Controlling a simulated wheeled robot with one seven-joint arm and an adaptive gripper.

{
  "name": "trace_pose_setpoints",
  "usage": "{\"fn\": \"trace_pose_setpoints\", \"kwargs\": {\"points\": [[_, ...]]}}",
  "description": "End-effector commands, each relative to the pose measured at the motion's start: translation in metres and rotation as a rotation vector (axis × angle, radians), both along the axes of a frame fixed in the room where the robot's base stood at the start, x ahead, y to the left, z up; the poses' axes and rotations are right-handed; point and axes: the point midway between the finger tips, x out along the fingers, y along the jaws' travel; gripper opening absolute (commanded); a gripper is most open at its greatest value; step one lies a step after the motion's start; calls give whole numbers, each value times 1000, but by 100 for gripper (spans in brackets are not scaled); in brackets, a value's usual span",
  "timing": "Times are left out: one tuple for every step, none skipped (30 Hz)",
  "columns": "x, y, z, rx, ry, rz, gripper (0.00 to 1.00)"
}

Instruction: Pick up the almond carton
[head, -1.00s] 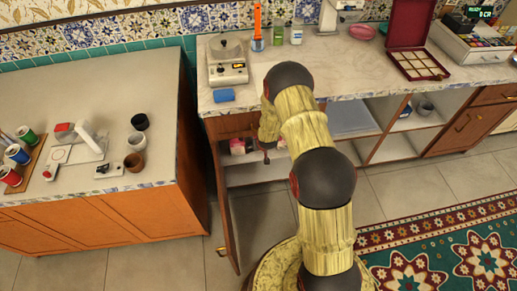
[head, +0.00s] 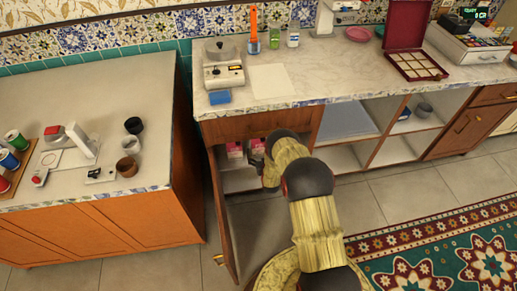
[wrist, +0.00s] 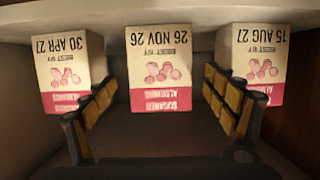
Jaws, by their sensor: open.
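Three white-and-pink almond cartons stand side by side in the wrist view, their print upside down. The left carton (wrist: 68,72) reads 30 APR 27, the middle carton (wrist: 160,65) 26 NOV 26 and the right carton (wrist: 258,70) 15 AUG 27. My gripper (wrist: 159,98) is open and empty, one finger on each side of the middle carton with a gap to it. The fingertips partly cover the outer cartons. In the head view, pink and white cartons (head: 234,149) show inside the open cabinet, and my gripper (head: 257,161) is at its opening, partly hiding them.
The cartons stand in a cabinet compartment under the counter (head: 330,75), with a drawer front (head: 262,124) above. The open cabinet door (head: 223,215) stands left of my arm. A counter block (head: 90,215) stands farther left. Floor in front is tiled.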

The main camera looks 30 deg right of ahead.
Motion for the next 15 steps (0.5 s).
{"fn": "trace_pose_setpoints", "kwargs": {"points": [[7,-2,-1,-1,-5,0,86],[11,-3,-2,-1,-5,0,86],[17,-4,-3,-1,-4,0,86],[21,-6,-3,-1,-5,0,86],[26,-7,-3,-1,-5,0,86],[30,-8,-5,-1,-3,0,86],[34,-9,-6,-1,-3,0,86],[37,-10,-7,-1,-3,0,86],[41,-11,-7,-1,-2,0,86],[43,-12,-8,-1,-2,0,86],[44,-12,-8,0,-1,0,86],[46,-13,-8,0,-1,0,86],[46,-13,-8,0,-1,0,86],[47,-13,-7,0,-1,0,86],[47,-13,-7,0,-1,0,86]]}}
